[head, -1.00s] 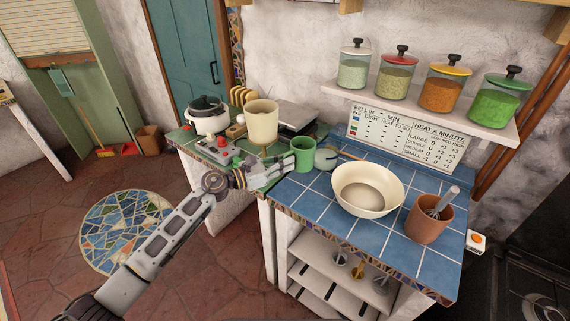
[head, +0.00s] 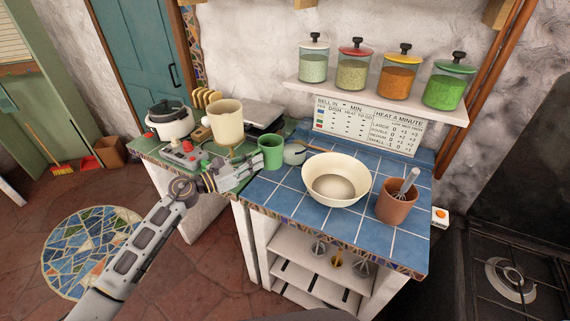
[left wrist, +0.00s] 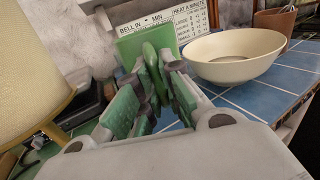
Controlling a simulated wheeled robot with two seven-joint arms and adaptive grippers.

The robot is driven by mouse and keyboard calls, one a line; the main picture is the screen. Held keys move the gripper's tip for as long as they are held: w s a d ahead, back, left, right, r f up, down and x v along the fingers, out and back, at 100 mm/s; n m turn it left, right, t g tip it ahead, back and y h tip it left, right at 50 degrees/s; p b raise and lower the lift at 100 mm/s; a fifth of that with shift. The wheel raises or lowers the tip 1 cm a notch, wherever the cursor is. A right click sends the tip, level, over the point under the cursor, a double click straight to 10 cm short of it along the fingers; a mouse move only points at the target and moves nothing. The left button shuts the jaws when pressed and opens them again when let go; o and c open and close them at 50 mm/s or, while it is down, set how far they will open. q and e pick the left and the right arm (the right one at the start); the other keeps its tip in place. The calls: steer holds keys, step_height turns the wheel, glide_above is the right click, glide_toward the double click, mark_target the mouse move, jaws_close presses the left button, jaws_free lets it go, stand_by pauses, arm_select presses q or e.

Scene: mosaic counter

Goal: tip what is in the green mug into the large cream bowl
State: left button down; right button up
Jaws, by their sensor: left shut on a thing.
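The green mug (head: 270,148) is upright at the left end of the blue-tiled counter. My left gripper (head: 256,164) comes from the left and is shut on the mug's handle. In the left wrist view, the pads of the left gripper (left wrist: 152,95) close around the green handle (left wrist: 153,68), with the mug body (left wrist: 143,45) beyond. I cannot see into the mug well enough to tell its contents. The large cream bowl (head: 336,198) stands on the tiles to the mug's right, apart from it; it also shows in the left wrist view (left wrist: 235,78). My right gripper is not in view.
A terracotta pot (head: 394,208) with a whisk stands right of the bowl. A tall cream container (head: 226,124) and a white cooker (head: 170,124) stand left. A shelf (head: 375,97) with jars hangs behind.

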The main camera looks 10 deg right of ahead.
arm_select(q)
steer(key=shift+t, duration=0.3)
steer(key=s+d+p, duration=0.2)
steer(key=s+d, duration=0.2)
steer(key=d, duration=0.4)
steer(key=s+d+r+p, duration=0.1)
steer(key=s+d+p, duration=0.2)
steer(key=s+d, duration=0.2)
steer(key=s+d+p, duration=0.2)
steer(key=s+d, duration=0.2)
steer(key=d, duration=0.7)
steer(key=shift+s+r+p, duration=0.25)
steer(key=shift+s+p, duration=0.1)
steer(key=shift+p, duration=0.05)
